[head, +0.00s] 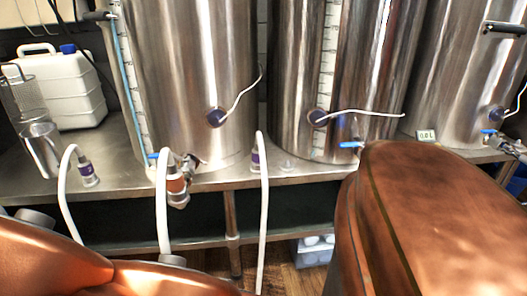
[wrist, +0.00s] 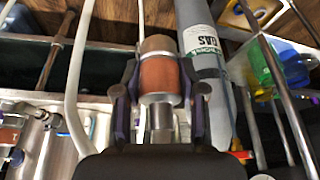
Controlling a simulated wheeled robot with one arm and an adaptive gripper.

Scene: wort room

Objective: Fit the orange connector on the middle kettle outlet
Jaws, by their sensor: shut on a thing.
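In the wrist view my gripper (wrist: 158,95) is shut on an orange-banded connector (wrist: 160,76) with a tan end and a metal stem toward the camera. My gripper is not visible in the head view. The middle kettle (head: 335,70) stands on the steel bench in the head view. Its outlet shows only by a blue valve handle (head: 350,144); the rest is hidden behind a copper-coloured form. Another orange-banded fitting (head: 176,183) with a white hose sits at the left kettle's outlet. I cannot tell the held connector's distance from the middle outlet.
Two purple-banded connectors, left (head: 87,172) and middle (head: 255,161), stand on the bench with white hoses hanging over its edge. The left kettle (head: 190,60) and right kettle (head: 465,70) flank the middle one. A grey cylinder (wrist: 200,40) is close beside the held connector.

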